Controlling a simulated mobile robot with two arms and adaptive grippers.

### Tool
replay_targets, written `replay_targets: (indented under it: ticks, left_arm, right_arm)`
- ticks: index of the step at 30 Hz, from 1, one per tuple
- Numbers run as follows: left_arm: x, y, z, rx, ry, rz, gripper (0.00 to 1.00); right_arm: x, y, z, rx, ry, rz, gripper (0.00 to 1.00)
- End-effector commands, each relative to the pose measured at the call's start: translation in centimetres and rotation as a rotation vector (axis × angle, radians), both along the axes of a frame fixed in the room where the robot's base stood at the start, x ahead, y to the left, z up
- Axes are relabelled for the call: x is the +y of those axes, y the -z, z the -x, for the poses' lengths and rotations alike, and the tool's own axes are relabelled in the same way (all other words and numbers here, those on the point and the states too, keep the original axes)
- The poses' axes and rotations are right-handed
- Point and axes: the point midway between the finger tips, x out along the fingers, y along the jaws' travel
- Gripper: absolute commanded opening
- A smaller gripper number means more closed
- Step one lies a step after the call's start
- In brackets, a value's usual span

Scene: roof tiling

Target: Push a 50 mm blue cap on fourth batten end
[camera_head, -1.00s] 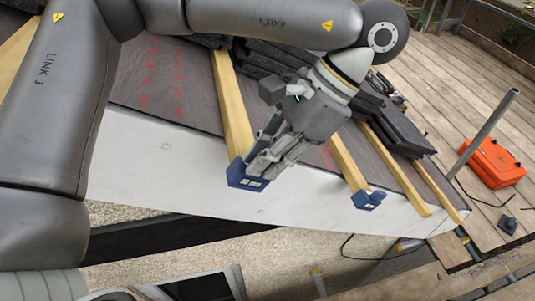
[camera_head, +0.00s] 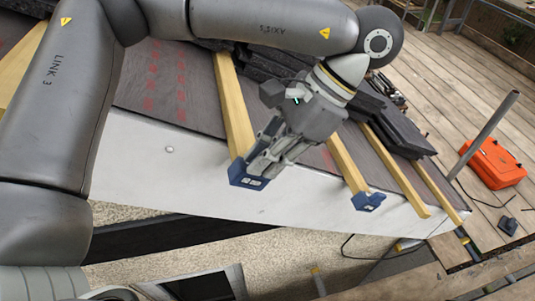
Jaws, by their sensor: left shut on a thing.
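A blue cap (camera_head: 240,177) sits at the lower end of a yellow wooden batten (camera_head: 236,110), left of centre. My left gripper (camera_head: 257,170) is shut on this cap at its right side. The gripper hides part of the cap, so I cannot tell how far the batten end is inside it. Another blue cap (camera_head: 368,201) is on the end of the batten to the right (camera_head: 344,160). Two more battens (camera_head: 402,175) farther right have bare ends. My right gripper is not in view.
Dark slates (camera_head: 385,118) lie stacked across the battens on the roof. The white fascia (camera_head: 160,165) runs below the batten ends. An orange case (camera_head: 494,164) and a grey pole (camera_head: 486,135) stand on the wooden deck at right.

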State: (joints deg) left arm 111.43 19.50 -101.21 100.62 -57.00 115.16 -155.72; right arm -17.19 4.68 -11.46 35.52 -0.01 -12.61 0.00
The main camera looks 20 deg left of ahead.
Motion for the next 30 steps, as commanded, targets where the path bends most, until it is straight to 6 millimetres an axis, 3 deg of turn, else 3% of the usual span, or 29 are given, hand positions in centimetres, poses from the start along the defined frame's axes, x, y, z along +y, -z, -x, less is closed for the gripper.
replay_targets:
  ticks: [25, 26, 30]
  left_arm:
    - [0.12, -0.02, -0.18, 0.0, 0.0, 0.0, 0.0]
    - [0.12, -0.02, -0.18, 0.0, 0.0, 0.0, 0.14]
    - [0.1, -0.03, -0.17, 0.0, 0.0, 0.0, 0.32]
  right_arm:
    - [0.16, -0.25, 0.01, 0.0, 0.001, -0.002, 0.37]
    - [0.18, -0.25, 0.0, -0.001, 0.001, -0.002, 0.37]
    - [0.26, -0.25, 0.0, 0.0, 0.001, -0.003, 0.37]
